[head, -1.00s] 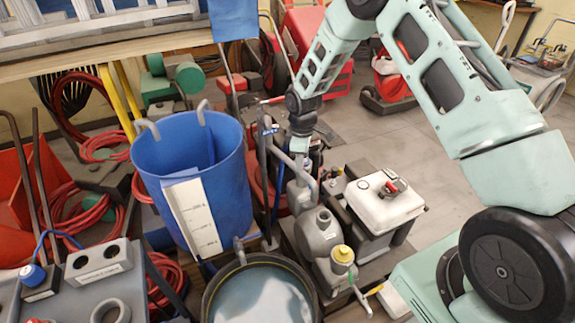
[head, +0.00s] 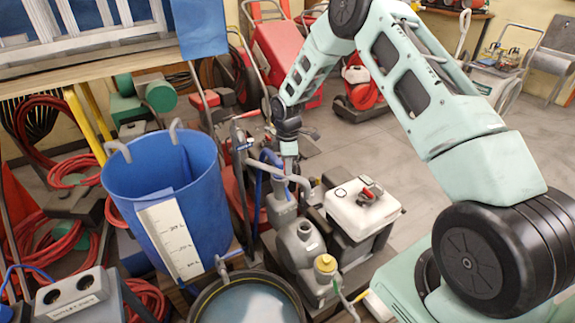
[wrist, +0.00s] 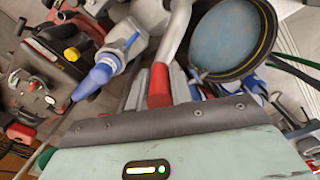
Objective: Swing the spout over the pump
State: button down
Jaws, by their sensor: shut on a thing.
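The pump (head: 300,245) is a grey body with an open filler neck and a yellow cap, beside an engine with a white tank (head: 362,205). A grey bent pipe that looks like the spout (head: 288,178) rises above the pump's left side. In the wrist view the grey pipe (wrist: 180,30) runs down to a red sleeve (wrist: 159,85). My gripper (wrist: 160,92) is shut on this red sleeve, a finger on each side. In the head view my gripper (head: 289,160) is small and partly hidden. A blue tapered nozzle (wrist: 100,76) lies left of the fingers in the wrist view.
A blue barrel (head: 165,200) with a white scale stands left of the pump. A round dark-rimmed tub (head: 250,300) of pale liquid is in front; its disc (wrist: 228,38) shows in the wrist view.

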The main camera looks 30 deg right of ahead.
jog(key=shift+w+d, duration=0.1)
jog(key=shift+w, duration=0.1)
jog(key=c, duration=1.3)
grip_release()
jog(key=shift+o, duration=0.2)
notch_tip(320, 180, up, 17)
jog(key=b, duration=0.2)
jog(key=shift+r, duration=0.2)
